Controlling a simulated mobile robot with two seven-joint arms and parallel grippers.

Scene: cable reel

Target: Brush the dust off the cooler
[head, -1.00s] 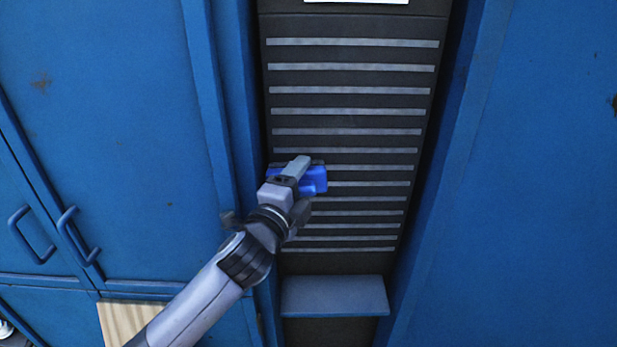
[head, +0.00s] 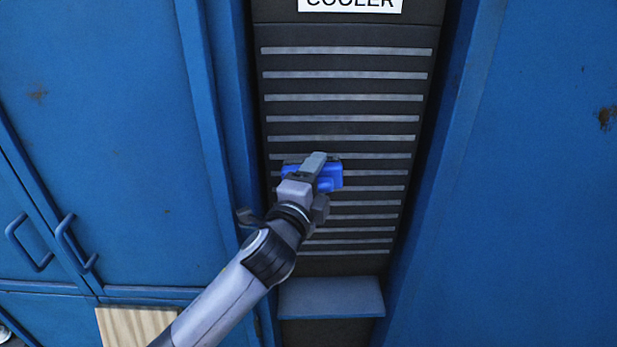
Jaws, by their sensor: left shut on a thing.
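The cooler (head: 340,117) is a tall dark panel with several light horizontal slats and a white "COOLER" sign (head: 350,4) at its top. The slats look greyish; I cannot tell how much of that is dust. My left gripper (head: 319,166) is in front of the lower-middle slats, shut on a blue block-like thing, probably the brush (head: 330,178). Its bristles are hidden, and I cannot tell whether it touches the slats. My right gripper is not in view.
A grey-blue ledge (head: 331,297) juts out below the slats. Blue cabinet doors with handles (head: 66,242) stand at the left and a blue panel (head: 540,200) at the right. A wooden surface (head: 135,328) shows at the bottom left.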

